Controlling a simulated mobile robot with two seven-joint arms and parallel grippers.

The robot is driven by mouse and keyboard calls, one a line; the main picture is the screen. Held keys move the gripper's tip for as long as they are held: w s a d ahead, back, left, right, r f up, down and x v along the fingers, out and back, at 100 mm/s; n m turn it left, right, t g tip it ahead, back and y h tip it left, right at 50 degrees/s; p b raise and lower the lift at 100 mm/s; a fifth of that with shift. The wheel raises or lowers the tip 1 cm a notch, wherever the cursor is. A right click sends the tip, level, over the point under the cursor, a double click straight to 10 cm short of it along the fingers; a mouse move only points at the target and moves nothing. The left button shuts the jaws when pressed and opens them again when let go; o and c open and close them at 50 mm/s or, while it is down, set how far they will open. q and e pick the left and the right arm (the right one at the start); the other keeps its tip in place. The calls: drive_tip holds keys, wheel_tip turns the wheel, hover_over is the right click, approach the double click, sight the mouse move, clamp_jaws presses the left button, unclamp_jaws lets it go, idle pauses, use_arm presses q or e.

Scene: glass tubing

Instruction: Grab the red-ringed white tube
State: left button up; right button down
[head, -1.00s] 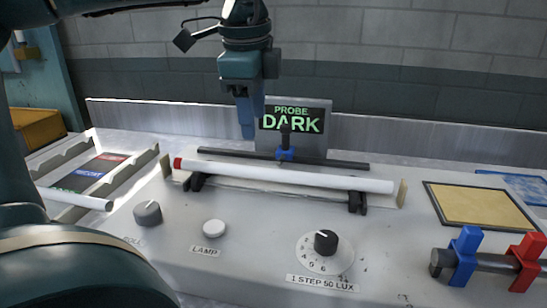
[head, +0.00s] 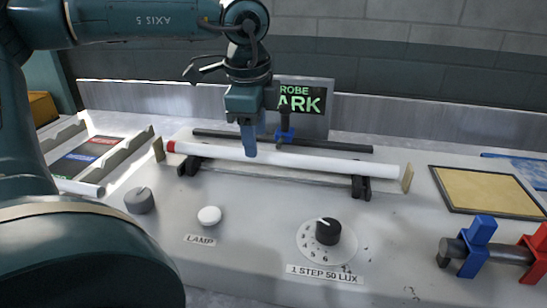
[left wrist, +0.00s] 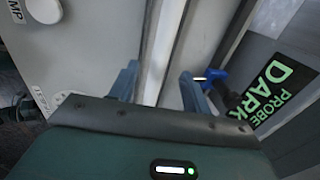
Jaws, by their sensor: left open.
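The white tube (head: 310,162) with a red ring (head: 171,146) at its left end lies across two black cradles (head: 362,187) on the grey bench unit. My left gripper (head: 249,140) points down at the tube's middle and covers a small part of it. In the left wrist view the white tube (left wrist: 161,50) runs between the two spread fingers of my left gripper (left wrist: 163,85), which is open and empty. The red ring is not visible in the wrist view. My right gripper is not in view.
A probe with a blue clamp (head: 285,135) on a dark rail (head: 340,147) stands close behind the tube, before a display (head: 302,103). A lamp button (head: 209,215), a dial (head: 328,232) and a knob (head: 140,200) are in front. A tray (head: 124,160) is left; a tan pad (head: 488,191) is right.

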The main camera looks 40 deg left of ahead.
sight(273, 158)
use_arm(q)
drive_tip(key=f, duration=0.3)
drive_tip(key=shift+w+a+f, duration=0.25)
drive_tip(key=shift+f, duration=0.15)
clamp_jaws()
